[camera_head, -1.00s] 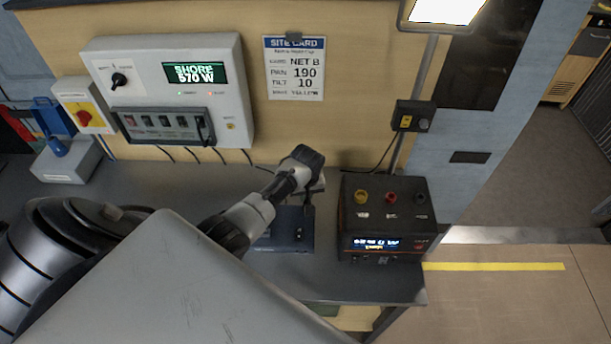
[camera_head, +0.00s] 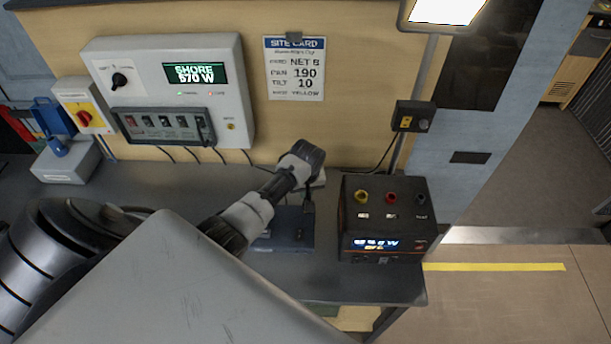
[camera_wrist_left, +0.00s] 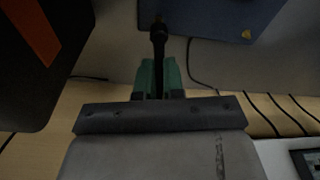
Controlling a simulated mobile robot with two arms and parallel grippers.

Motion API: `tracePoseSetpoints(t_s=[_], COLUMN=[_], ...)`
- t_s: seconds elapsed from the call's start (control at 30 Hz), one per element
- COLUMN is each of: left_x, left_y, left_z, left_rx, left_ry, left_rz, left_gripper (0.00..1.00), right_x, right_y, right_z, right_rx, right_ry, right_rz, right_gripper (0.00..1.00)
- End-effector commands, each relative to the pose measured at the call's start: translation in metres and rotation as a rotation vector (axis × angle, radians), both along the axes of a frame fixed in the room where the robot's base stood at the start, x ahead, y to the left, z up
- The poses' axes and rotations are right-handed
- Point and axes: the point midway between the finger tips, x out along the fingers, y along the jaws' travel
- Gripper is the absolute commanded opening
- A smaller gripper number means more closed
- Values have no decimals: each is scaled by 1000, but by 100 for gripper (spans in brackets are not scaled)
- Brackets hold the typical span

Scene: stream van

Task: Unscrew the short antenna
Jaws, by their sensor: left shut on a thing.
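The short antenna (camera_wrist_left: 158,42) is a thin black rod in the left wrist view, standing at the edge of a dark blue box (camera_wrist_left: 215,12). That box also shows on the bench in the head view (camera_head: 286,234), partly behind my left arm. My left gripper (camera_wrist_left: 158,78) has green fingers shut around the antenna's lower visible part in the wrist view. In the head view the wrist hangs over the back of the box, and the fingers (camera_head: 308,192) are small and dark there. I cannot tell whether the antenna's thread is still engaged. My right gripper is not in view.
A black power unit (camera_head: 385,245) with a lit display stands close right of the box. A wall panel (camera_head: 215,85) with switches, a site card (camera_head: 295,85) and a small outlet box (camera_head: 412,117) are behind. A grey-blue device (camera_head: 65,160) sits at the left.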

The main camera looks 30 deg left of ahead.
Motion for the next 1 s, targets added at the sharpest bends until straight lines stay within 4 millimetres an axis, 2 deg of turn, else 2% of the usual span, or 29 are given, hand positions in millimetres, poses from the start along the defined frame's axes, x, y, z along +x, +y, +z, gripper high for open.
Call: tracePoseSetpoints(t_s=[0.5,0.87,1.0], left_x=[0,0,8], left_y=[0,0,-5], left_z=[27,30,39], left_rx=[0,0,3], left_ry=[-1,0,-7], left_rz=[0,0,-26], left_gripper=[0,0,0], right_x=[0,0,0], right_y=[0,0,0], right_z=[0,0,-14], right_rx=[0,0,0], right_ry=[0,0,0], right_rz=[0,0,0], right_gripper=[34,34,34])
